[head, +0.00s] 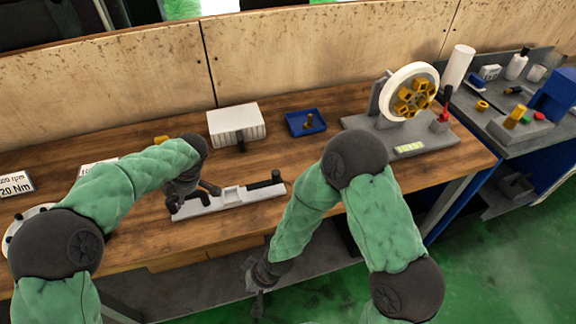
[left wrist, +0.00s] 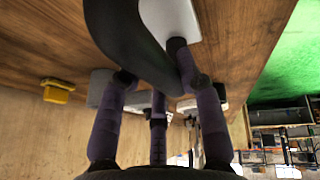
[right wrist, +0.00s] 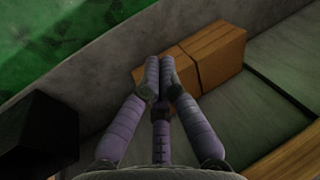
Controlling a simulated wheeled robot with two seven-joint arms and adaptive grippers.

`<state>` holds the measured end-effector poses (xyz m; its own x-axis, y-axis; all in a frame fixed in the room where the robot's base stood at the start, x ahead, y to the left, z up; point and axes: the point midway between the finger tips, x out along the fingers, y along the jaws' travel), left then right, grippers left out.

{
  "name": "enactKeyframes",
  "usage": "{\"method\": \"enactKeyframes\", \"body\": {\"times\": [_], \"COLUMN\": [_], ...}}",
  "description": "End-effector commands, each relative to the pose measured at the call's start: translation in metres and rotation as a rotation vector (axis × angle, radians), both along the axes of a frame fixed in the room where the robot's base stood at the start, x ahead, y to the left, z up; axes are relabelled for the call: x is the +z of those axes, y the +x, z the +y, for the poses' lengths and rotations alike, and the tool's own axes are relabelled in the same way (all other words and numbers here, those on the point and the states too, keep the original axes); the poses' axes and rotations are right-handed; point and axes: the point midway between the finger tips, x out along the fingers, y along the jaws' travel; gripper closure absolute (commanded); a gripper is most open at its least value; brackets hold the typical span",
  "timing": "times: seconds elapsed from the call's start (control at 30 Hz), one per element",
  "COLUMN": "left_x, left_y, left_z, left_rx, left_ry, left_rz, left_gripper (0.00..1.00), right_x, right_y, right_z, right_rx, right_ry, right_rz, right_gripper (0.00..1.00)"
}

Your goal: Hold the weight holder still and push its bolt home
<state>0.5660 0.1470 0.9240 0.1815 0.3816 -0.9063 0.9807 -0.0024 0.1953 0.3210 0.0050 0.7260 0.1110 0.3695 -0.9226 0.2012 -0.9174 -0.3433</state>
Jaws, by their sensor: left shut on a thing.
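The weight holder, a long pale grey bar (head: 228,199), lies on the bench near its front edge. It has a raised block in the middle and a black cylindrical piece (head: 266,182) at its right end, which may be the bolt. My left gripper (head: 190,197) is over the bar's left end. In the left wrist view its fingers (left wrist: 155,82) close around a dark curved piece (left wrist: 135,45), with the pale bar beyond. My right gripper (head: 257,274) hangs low in front of the bench edge, apart from the holder. In the right wrist view its fingertips (right wrist: 158,72) are together and empty.
A white box (head: 236,126) and a blue tray (head: 306,122) with a small brass-coloured part stand behind the holder. A balancing stand with a white wheel (head: 408,90) is at the right. Drawers and a shelf lie below the bench edge near my right gripper.

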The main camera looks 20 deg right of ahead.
Motion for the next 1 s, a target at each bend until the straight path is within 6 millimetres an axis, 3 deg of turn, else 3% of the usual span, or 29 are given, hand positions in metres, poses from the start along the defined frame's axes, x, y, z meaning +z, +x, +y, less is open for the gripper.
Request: {"method": "enactKeyframes", "body": {"times": [0.2, 0.47, 0.7, 0.83, 1.0], "left_x": [-0.002, -0.002, -0.002, -0.002, -0.002], "left_y": [-0.001, -0.001, -0.001, -0.001, -0.001], "left_z": [0.0, 0.0, 0.0, 0.0, 0.0], "left_rx": [0.001, 0.0, 0.0, 0.001, 0.0], "left_ry": [-0.001, -0.001, -0.001, 0.0, 0.0], "left_rz": [0.003, 0.003, 0.004, 0.004, 0.003], "left_gripper": [1.0, 1.0, 1.0, 1.0, 1.0], "right_x": [0.05, 0.131, 0.219, 0.254, 0.284], "right_y": [0.022, 0.056, 0.093, 0.117, 0.157], "right_z": [0.021, 0.029, 0.027, 0.022, 0.007], "right_rx": [-0.048, -0.268, -0.5, -0.581, -0.668], "right_ry": [0.03, 0.139, 0.312, 0.384, 0.438], "right_rz": [-0.044, -0.018, 0.091, 0.17, 0.29], "right_gripper": [1.0, 1.0, 1.0, 1.0, 1.0]}}
